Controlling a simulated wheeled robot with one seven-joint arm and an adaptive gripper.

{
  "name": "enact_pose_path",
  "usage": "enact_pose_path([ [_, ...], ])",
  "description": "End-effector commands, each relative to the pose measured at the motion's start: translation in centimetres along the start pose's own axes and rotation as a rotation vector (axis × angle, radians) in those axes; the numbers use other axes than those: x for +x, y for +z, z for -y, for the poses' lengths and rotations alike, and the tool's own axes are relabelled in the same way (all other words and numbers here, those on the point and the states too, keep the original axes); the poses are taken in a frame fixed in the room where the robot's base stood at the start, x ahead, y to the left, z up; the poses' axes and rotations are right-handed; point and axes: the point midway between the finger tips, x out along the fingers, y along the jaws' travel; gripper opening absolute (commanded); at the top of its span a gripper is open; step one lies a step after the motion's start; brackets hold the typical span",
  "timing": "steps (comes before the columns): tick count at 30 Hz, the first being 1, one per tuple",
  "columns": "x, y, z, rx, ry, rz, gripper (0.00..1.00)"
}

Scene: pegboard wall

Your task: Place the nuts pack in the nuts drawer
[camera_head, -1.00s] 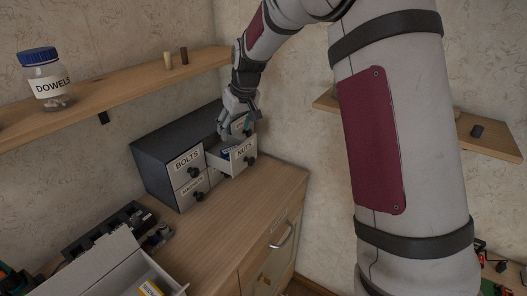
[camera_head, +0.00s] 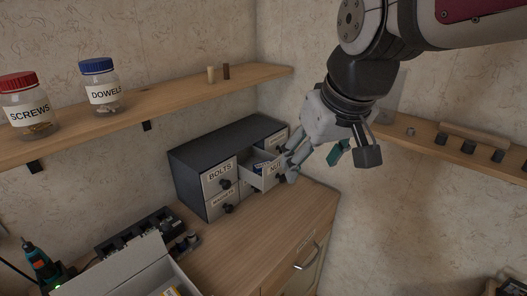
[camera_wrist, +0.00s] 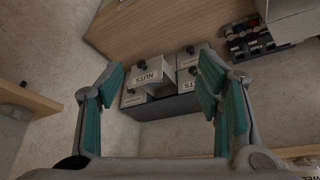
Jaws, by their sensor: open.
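The nuts drawer (camera_head: 270,178), labelled NUTS, is pulled open from the dark drawer cabinet (camera_head: 225,148) on the wooden counter. A small blue item (camera_head: 261,166), which looks like the nuts pack, shows inside it; the drawer's front and side hide part of it. My gripper (camera_head: 328,162) is open, with nothing seen between its fingers, to the right of the drawer and nearer the camera. One finger overlaps the drawer's right end in the picture; contact cannot be told. In the wrist view, the nuts drawer (camera_wrist: 148,77) appears between the spread teal finger pads.
A bolts drawer (camera_head: 219,176) is shut beside it. A shelf (camera_head: 170,108) above holds screws (camera_head: 28,107) and dowels (camera_head: 102,88) jars. An open box (camera_head: 125,268) sits at the front left. Another shelf (camera_head: 450,150) is on the right wall.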

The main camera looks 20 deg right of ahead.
Motion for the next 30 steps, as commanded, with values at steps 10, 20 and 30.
enact_pose_path([
  [10, -2.2, 8.9, 0.4, 0.05, 0.011, -0.021, 0.6],
  [20, -2.2, 10.3, 0.5, 0.059, 0.012, -0.021, 0.6],
  [30, -2.2, 10.3, 0.5, 0.059, 0.012, -0.021, 0.6],
])
